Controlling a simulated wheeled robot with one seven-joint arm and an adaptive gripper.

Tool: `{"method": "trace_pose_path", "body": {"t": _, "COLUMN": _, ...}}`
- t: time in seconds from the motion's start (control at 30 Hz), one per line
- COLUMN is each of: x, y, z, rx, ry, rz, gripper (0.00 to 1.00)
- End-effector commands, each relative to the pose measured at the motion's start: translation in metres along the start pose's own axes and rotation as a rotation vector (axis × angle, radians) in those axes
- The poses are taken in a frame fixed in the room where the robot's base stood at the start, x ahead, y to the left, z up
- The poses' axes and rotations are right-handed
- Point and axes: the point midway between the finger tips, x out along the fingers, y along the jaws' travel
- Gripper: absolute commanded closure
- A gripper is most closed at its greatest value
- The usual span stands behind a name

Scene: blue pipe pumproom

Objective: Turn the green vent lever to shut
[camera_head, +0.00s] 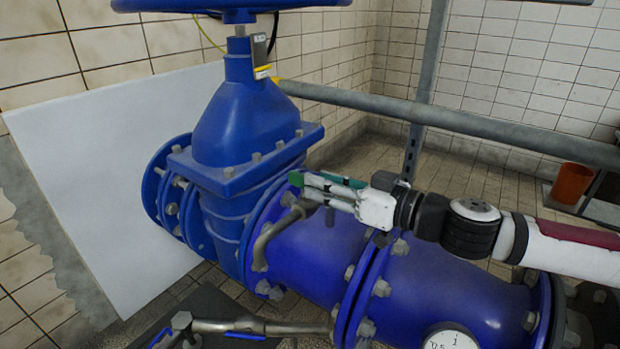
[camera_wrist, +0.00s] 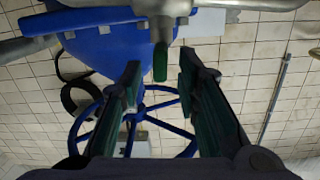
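The green vent lever (camera_wrist: 160,62) shows in the wrist view as a short green handle end below a grey metal valve body (camera_wrist: 160,22). It lies between and slightly beyond the tips of my gripper (camera_wrist: 157,76). The two fingers are apart, with a gap on each side of the lever; no contact shows. In the head view my gripper (camera_head: 308,188) points left, just above the bent grey vent pipe (camera_head: 275,234) on the blue pipe. There the lever cannot be told clearly from the green finger parts.
A big blue gate valve (camera_head: 240,125) stands left of my gripper, with its handwheel (camera_head: 225,5) above. A grey rail (camera_head: 450,117) crosses behind my arm. A second small valve pipe (camera_head: 255,326) is at lower front. A gauge (camera_head: 453,341) sits at lower right.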

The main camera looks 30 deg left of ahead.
Motion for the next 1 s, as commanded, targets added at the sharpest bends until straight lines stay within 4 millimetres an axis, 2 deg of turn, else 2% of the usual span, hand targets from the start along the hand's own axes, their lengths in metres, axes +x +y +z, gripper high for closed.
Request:
{"method": "trace_pose_path", "body": {"t": 0.03, "x": -0.012, "y": 0.001, "z": 0.0, "rx": 0.0, "ry": -0.001, "rz": 0.004, "gripper": 0.7}}
{"method": "trace_pose_path", "body": {"t": 0.2, "x": -0.044, "y": 0.001, "z": 0.0, "rx": 0.0, "ry": -0.001, "rz": 0.003, "gripper": 0.7}}
{"method": "trace_pose_path", "body": {"t": 0.4, "x": -0.068, "y": 0.001, "z": 0.001, "rx": 0.002, "ry": -0.001, "rz": 0.002, "gripper": 0.7}}
{"method": "trace_pose_path", "body": {"t": 0.6, "x": -0.075, "y": 0.0, "z": 0.001, "rx": 0.001, "ry": -0.001, "rz": 0.0, "gripper": 0.7}}
{"method": "trace_pose_path", "body": {"t": 1.0, "x": -0.075, "y": 0.0, "z": 0.001, "rx": 0.002, "ry": -0.002, "rz": 0.0, "gripper": 0.7}}
